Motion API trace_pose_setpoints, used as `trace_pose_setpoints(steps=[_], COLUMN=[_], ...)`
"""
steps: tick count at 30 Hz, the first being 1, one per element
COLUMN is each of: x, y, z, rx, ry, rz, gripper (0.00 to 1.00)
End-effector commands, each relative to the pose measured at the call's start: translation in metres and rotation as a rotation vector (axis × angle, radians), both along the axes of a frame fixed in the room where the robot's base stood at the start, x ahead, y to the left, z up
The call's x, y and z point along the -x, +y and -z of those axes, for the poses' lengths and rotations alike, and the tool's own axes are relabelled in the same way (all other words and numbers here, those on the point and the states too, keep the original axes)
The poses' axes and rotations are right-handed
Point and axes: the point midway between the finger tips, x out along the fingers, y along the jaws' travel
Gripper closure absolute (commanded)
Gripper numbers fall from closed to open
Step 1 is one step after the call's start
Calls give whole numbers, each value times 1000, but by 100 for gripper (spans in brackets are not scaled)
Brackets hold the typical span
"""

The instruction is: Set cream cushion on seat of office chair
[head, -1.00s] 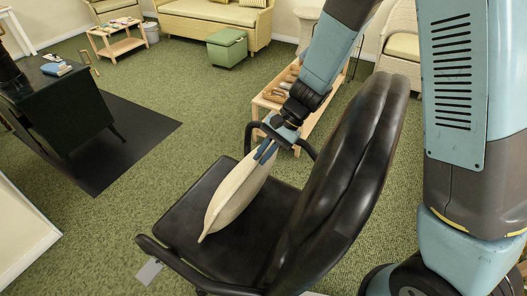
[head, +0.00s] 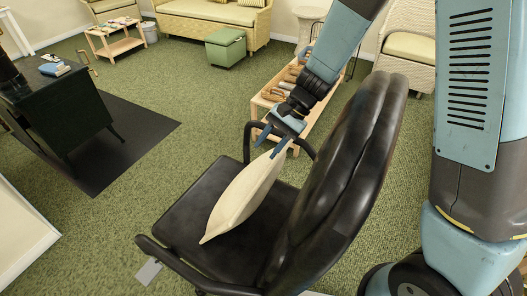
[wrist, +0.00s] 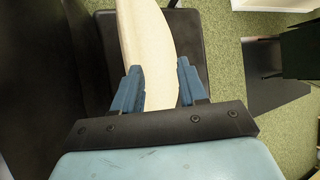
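The cream cushion (head: 243,198) stands on edge, tilted, on the black seat of the office chair (head: 192,204), close to the chair's backrest (head: 352,170). My gripper (head: 270,146) is at the cushion's upper end.
The chair's armrests (head: 160,262) flank the seat. A low wooden rack (head: 263,103) with several items stands behind the chair. A green ottoman (head: 227,48) and a wicker sofa (head: 215,14) are farther back. A dark cabinet (head: 62,112) stands at left on a black mat. Green carpet is open between.

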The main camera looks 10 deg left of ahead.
Motion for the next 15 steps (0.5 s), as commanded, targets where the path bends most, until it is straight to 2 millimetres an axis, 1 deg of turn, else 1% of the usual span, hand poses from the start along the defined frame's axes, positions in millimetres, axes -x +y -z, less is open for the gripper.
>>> trace_pose_setpoints(steps=[1,9,15], x=[-6,-28,-40], y=[-5,-30,-44], z=[-9,-50,-72], rx=[-4,-3,-2], ry=[-5,-5,-2], rz=[2,2,1], gripper=[58,58,58])
